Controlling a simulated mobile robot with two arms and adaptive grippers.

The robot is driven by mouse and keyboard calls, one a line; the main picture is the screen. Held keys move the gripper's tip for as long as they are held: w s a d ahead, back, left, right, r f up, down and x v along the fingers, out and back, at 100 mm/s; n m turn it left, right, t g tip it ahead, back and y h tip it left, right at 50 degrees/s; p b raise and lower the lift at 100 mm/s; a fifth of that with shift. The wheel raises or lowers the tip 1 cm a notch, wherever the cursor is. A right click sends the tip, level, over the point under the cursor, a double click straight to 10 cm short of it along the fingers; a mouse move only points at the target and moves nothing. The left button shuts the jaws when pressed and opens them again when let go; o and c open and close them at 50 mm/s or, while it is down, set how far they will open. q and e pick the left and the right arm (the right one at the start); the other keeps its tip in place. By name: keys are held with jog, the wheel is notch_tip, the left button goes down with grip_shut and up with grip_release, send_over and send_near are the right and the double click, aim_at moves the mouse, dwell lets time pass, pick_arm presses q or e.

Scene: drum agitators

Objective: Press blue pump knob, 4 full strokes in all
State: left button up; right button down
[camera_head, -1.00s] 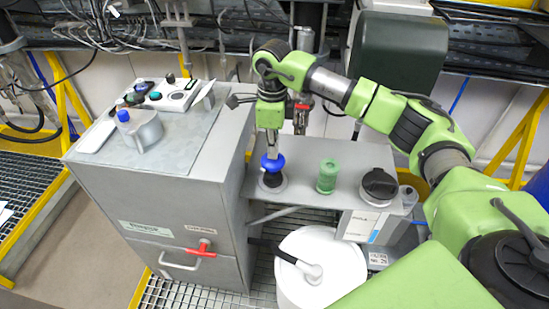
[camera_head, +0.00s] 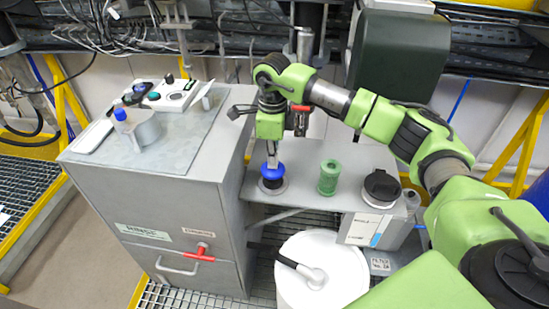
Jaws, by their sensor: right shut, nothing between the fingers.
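The blue pump knob (camera_head: 273,171) sits on a dark round base on the grey shelf, beside the metal cabinet. My right gripper (camera_head: 272,162) points down over the knob, shut and empty. Its fingertips appear to touch the top of the knob, and the knob sits low, close to its base. My left gripper is not in view.
A green cylinder (camera_head: 329,177) and a black-lidded container (camera_head: 381,188) stand on the shelf (camera_head: 300,160) to the right of the knob. A white drum (camera_head: 322,270) stands below.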

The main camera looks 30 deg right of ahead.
jog(key=shift+s+f, duration=0.1)
jog(key=shift+r+p, duration=1.5)
jog(key=shift+r, duration=1)
jog(key=shift+f, duration=0.2)
jog(key=shift+f+b, duration=1.7)
jog(key=shift+f, duration=0.65)
jog(key=shift+r+p, duration=1.55)
jog(key=shift+r, duration=1)
